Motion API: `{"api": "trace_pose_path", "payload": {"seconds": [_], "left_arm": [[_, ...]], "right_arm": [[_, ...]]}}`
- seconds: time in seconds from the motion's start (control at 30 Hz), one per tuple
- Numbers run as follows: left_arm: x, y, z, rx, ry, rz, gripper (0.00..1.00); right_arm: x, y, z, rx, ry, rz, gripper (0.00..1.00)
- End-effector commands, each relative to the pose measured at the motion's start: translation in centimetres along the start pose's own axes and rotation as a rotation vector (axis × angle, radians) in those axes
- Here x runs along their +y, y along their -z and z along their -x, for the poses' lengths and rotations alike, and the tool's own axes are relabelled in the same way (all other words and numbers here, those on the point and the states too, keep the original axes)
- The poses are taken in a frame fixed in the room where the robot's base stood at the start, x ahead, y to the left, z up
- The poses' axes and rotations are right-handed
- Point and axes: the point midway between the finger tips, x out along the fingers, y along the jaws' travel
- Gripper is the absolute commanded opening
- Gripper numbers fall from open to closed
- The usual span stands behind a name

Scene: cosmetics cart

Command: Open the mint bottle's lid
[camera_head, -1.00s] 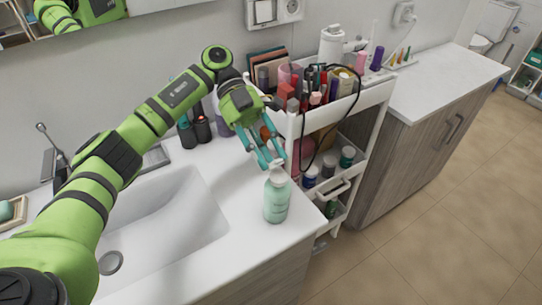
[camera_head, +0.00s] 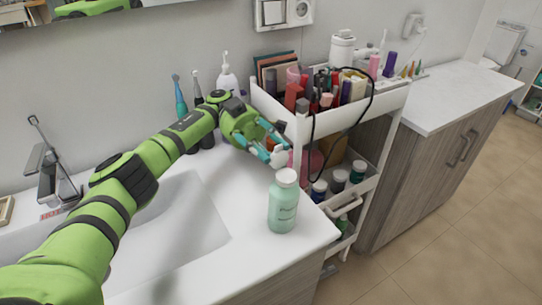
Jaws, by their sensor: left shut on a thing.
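The mint bottle (camera_head: 283,208) stands upright near the front right corner of the white washbasin counter. Its white neck (camera_head: 286,177) shows on top. My left gripper (camera_head: 275,156) is above and slightly left of the neck, its teal fingers shut on a small white piece, which looks like the bottle's lid (camera_head: 279,155). The lid appears apart from the neck, up and to the left of it. The fingers partly hide the lid. My right gripper is not in view.
A white cart (camera_head: 345,122) full of cosmetics stands close behind and right of the bottle. The basin (camera_head: 165,235) is at left. Some counter around the bottle is clear.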

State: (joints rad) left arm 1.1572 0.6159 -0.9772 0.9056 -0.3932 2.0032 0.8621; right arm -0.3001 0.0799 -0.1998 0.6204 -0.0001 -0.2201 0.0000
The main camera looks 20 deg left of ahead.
Motion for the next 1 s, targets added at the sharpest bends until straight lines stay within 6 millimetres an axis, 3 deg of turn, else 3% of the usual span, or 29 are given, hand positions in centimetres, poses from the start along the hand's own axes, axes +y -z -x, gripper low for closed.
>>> {"api": "trace_pose_path", "payload": {"seconds": [0.37, 0.4, 0.47, 1.0], "left_arm": [[0.09, -0.05, 0.01, 0.002, 0.001, 0.004, 0.0], [0.09, -0.05, 0.01, 0.001, 0.001, 0.004, 0.41], [0.09, -0.05, 0.01, 0.001, 0.001, 0.004, 0.59], [0.03, -0.01, 0.0, 0.001, 0.001, 0.002, 0.59]], "right_arm": [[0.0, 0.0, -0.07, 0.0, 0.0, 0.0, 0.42], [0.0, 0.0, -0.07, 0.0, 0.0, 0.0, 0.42], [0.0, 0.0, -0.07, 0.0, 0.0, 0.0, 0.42], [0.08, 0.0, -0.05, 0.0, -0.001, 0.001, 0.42]]}}
